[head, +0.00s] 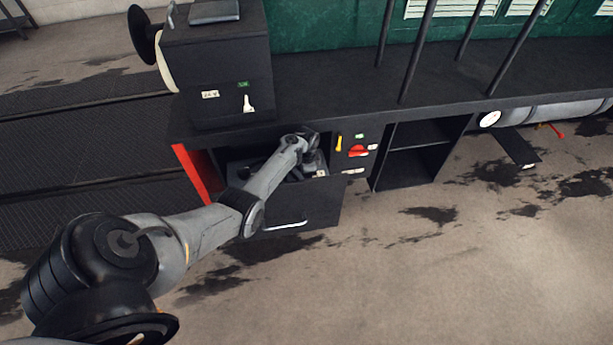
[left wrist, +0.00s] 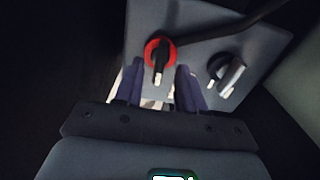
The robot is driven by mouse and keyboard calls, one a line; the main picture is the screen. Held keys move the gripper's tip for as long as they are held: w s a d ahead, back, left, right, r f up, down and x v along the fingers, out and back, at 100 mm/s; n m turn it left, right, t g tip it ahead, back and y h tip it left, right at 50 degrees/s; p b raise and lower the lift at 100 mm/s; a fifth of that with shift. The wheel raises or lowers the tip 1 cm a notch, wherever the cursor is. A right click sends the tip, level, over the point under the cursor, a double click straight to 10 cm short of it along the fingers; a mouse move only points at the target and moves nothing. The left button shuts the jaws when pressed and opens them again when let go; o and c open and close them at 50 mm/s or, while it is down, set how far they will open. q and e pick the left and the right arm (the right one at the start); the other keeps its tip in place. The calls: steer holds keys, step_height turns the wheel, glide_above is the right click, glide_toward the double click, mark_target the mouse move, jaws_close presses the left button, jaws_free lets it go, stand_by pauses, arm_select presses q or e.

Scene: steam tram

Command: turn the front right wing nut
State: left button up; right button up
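In the left wrist view, a light panel (left wrist: 195,18) carries two black-and-grey wing-shaped pieces. One wing piece (left wrist: 160,58) sits on a red ring; the other wing piece (left wrist: 228,76) is to its right. I cannot tell which is the front right wing nut. My left gripper (left wrist: 160,70) has its two dark fingers apart, with the red-ringed piece between and just beyond their tips. Contact cannot be told. In the head view, my left arm reaches into a pulled-out drawer (head: 300,210), where the wing pieces cannot be made out. My right gripper is out of view.
A black bar or cable (left wrist: 235,30) crosses the panel in the wrist view. In the head view, a black cabinet (head: 215,75) stands above the drawer. A red rotary switch (head: 356,151) and a yellow handle (head: 339,142) are right of it. The floor in front is open.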

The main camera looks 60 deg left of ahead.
arm_select(q)
step_height(320, 180, up, 9)
steer(key=p, duration=0.3)
steer(key=shift+r, duration=0.15)
stand_by(0.4)
